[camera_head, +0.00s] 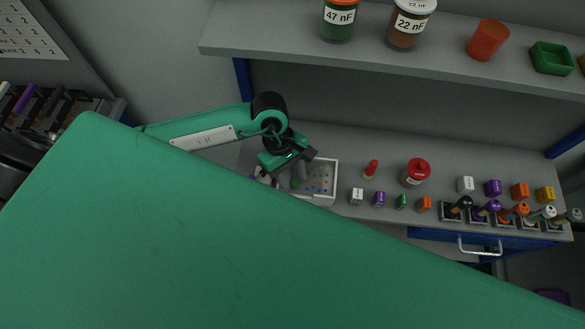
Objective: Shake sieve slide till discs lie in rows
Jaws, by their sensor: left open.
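A white shallow tray (335,181), apparently the sieve slide, sits on the bench below the shelf. Small coloured discs (319,177) show inside its right part, too small to tell exactly how they lie. My left gripper (287,170) is open over the left part of the tray and hides some of it. I cannot tell whether its fingers touch the tray. The tray's front left is hidden by a large green link of mine. My right gripper is not in view.
Right of the tray stand a red piece (371,169), a red-lidded jar (415,172), small coloured blocks (380,198) and several handled tools in a rack (480,214). A shelf (300,50) with labelled jars (339,20) overhangs behind.

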